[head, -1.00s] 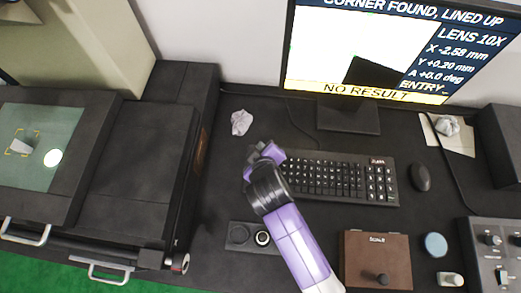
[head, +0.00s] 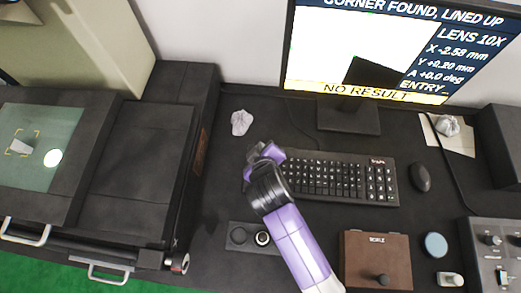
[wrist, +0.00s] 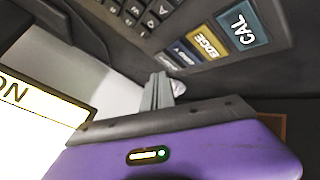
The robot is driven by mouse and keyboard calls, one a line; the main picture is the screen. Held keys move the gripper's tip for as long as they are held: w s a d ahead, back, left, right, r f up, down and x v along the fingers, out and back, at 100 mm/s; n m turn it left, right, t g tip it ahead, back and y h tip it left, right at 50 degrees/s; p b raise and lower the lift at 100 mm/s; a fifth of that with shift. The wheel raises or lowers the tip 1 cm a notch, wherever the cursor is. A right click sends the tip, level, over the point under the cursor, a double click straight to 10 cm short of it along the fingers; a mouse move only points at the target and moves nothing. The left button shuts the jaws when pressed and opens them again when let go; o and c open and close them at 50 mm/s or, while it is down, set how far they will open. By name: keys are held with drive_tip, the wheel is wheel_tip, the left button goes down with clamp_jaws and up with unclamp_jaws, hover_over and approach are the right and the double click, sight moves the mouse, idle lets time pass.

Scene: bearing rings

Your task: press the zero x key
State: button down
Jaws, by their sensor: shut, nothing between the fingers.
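The black keyboard (head: 340,178) lies on the dark desk below the monitor. My gripper (head: 262,152) is over its left end and hides the keys there. In the wrist view the shut, empty fingers (wrist: 158,92) are close to a column of larger keys. A teal key marked CAL (wrist: 243,25) and a yellow key marked EDGE (wrist: 206,46) are readable. A blue key (wrist: 183,54) and a further key beside it are too small to read surely. I cannot make out which key is zero x, or whether the fingertips touch any key.
The monitor (head: 365,95) reads NO RESULT, LENS 10X, X -2.58 mm and Y +0.20 mm. A mouse (head: 420,177) lies right of the keyboard. A crumpled paper (head: 241,122) lies behind my gripper. A brown box (head: 376,262) and a control box (head: 497,250) stand in front.

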drive_tip(key=shift+f, duration=0.15)
idle(0.4)
drive_tip(key=shift+f, duration=0.3)
drive_tip(key=shift+f, duration=0.3)
idle(0.8)
drive_tip(key=shift+r, duration=0.1)
drive_tip(key=shift+r+p, duration=0.6)
drive_tip(key=shift+r, duration=0.05)
wheel_tip(320, 180, up, 5)
drive_tip(key=p, duration=0.5)
drive_tip(key=shift+r, duration=0.1)
idle(1.3)
